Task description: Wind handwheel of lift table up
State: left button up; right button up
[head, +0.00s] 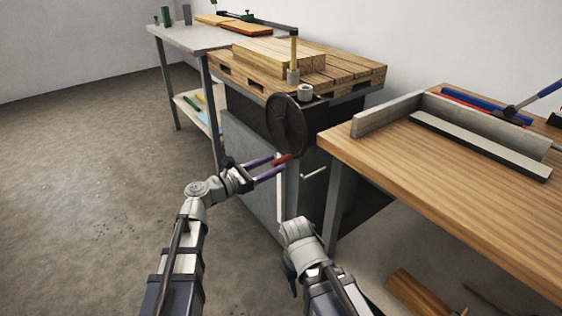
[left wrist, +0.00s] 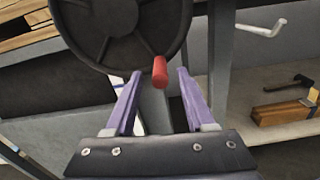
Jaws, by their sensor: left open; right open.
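The black handwheel (head: 286,125) stands on the near side of the lift table (head: 345,80), and its red handle (head: 282,159) is at the wheel's lower edge. My left gripper (head: 272,166) is open at the handle. In the left wrist view, the red handle (left wrist: 160,72) lies between the fingertips of my left gripper (left wrist: 160,75), with a gap on each side. The wheel (left wrist: 120,30) is cut off by the top edge there.
A wooden workbench (head: 470,170) with a grey fence stands close on the right. A grey table (head: 185,37) stands at the back left. A pale crank handle (head: 314,173) juts out right of the left gripper. The floor (head: 80,180) at the left is clear.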

aim_at(291, 156)
pick_arm(q)
jog(key=shift+x, duration=1.85)
grip_shut()
